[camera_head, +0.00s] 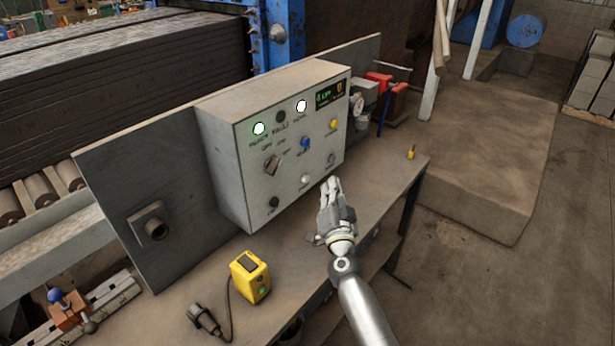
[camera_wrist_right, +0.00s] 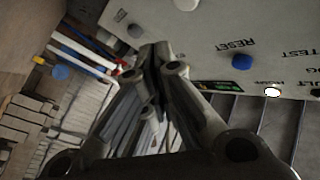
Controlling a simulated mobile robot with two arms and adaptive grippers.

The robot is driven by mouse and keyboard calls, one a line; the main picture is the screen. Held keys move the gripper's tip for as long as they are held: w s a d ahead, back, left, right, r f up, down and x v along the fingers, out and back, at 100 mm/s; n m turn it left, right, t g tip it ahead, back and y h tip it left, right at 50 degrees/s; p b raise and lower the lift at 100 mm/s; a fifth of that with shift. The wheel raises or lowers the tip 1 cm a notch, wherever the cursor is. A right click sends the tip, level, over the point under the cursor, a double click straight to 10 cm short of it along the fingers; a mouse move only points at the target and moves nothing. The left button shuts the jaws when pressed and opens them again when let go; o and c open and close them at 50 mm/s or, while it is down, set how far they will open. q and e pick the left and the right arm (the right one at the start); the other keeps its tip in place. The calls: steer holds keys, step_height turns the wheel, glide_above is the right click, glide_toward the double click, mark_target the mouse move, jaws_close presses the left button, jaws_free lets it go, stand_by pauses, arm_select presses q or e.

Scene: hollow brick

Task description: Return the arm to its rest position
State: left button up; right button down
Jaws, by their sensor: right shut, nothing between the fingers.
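My right arm comes in from the bottom right in the head view. Its gripper (camera_head: 331,188) is shut and empty, in front of the lower right part of the control box (camera_head: 215,140), above the workbench (camera_head: 290,255). I cannot tell whether it touches the box. In the right wrist view the closed fingers (camera_wrist_right: 152,55) point toward the panel, near the blue reset button (camera_wrist_right: 242,62). The box's blue button (camera_head: 305,142) and yellow button (camera_head: 333,124) are uncovered in the head view. My left gripper is not in view.
A yellow device (camera_head: 250,277) with a cable and a dark plug (camera_head: 204,320) lies on the bench. A grey socket plate (camera_head: 150,225) is left of the box. The floor at the right (camera_head: 480,285) is clear.

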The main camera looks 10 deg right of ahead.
steer(key=shift+s+d, duration=0.55)
steer(key=shift+s, duration=0.15)
